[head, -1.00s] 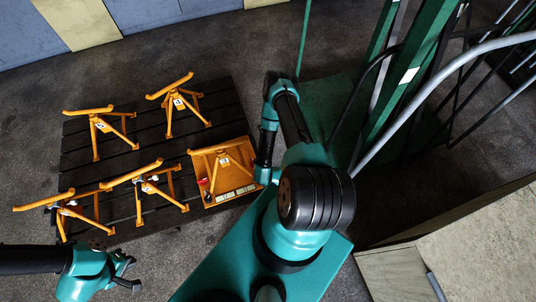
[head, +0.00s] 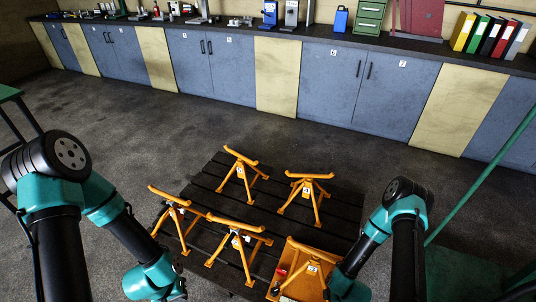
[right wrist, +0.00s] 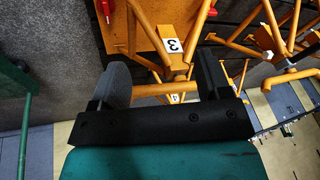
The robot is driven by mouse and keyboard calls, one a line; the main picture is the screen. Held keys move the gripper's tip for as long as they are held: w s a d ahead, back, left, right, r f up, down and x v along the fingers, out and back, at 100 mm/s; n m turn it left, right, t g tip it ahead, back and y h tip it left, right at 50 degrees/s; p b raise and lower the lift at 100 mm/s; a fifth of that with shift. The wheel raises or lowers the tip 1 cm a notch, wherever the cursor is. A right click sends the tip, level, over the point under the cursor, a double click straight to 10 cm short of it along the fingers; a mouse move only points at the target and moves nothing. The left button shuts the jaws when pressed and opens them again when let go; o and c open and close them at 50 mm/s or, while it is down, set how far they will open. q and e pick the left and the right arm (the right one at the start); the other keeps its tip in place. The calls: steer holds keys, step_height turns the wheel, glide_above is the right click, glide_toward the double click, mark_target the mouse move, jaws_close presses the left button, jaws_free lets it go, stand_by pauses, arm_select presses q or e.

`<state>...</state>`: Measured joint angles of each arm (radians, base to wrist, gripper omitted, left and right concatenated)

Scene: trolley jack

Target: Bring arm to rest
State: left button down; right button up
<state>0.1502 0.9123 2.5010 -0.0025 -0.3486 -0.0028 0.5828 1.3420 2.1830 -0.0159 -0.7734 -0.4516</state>
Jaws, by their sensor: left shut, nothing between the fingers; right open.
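My left arm comes in from the left in the head view. Its gripper (head: 178,288) is shut and empty, low in the picture, left of the pallet of orange stands. My right arm reaches down at the right. Its gripper is beside the orange tray (head: 318,258), and its fingers are hidden in the head view. In the right wrist view the right gripper (right wrist: 163,62) is open, with its two dark fingers apart. Beyond them are orange frame bars and a white label marked 3 (right wrist: 174,45). I see nothing held.
Several orange stands (head: 238,226) stand on a dark slatted pallet (head: 345,212). A red item (head: 281,272) lies in the orange tray. A long workbench with blue cabinets (head: 213,66) runs along the back. The floor between the bench and pallet is clear.

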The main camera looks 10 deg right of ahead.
steer(key=a+r+g, duration=0.1)
steer(key=a+r, duration=0.2)
steer(key=r, duration=0.4)
steer(key=a+r+g+y, duration=0.1)
steer(key=a+r, duration=0.3)
steer(key=r, duration=0.3)
steer(key=w+a+r+g+y, duration=0.1)
steer(key=a+r, duration=0.2)
steer(key=r, duration=0.4)
steer(key=shift+a+r, duration=0.3)
